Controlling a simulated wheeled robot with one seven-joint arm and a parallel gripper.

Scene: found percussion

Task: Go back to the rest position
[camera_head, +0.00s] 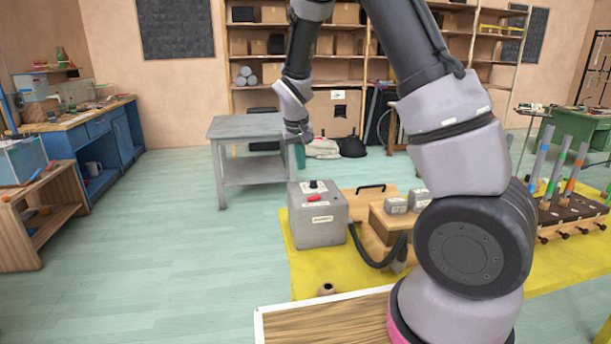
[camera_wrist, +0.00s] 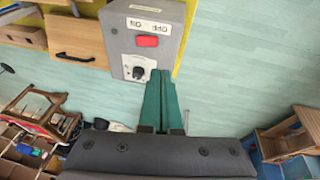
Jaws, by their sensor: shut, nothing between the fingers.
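My gripper (camera_wrist: 162,105) shows in the wrist view with its two green fingers pressed together and nothing between them. In the head view the gripper (camera_head: 300,156) hangs at the end of my arm, in front of the small grey table and beyond the grey box. The grey control box (camera_head: 318,218) with a red switch and a black knob stands on the yellow surface. It also shows in the wrist view (camera_wrist: 168,22), where the fingertips appear close to its black knob. I cannot tell whether they touch it.
The yellow-topped table (camera_head: 293,262) also bears a wooden box (camera_head: 380,222), a black hose (camera_head: 366,254) and coloured tubes (camera_head: 560,165). A grey side table (camera_head: 245,128) stands behind. A blue workbench (camera_head: 110,135) is at left. The floor between is clear.

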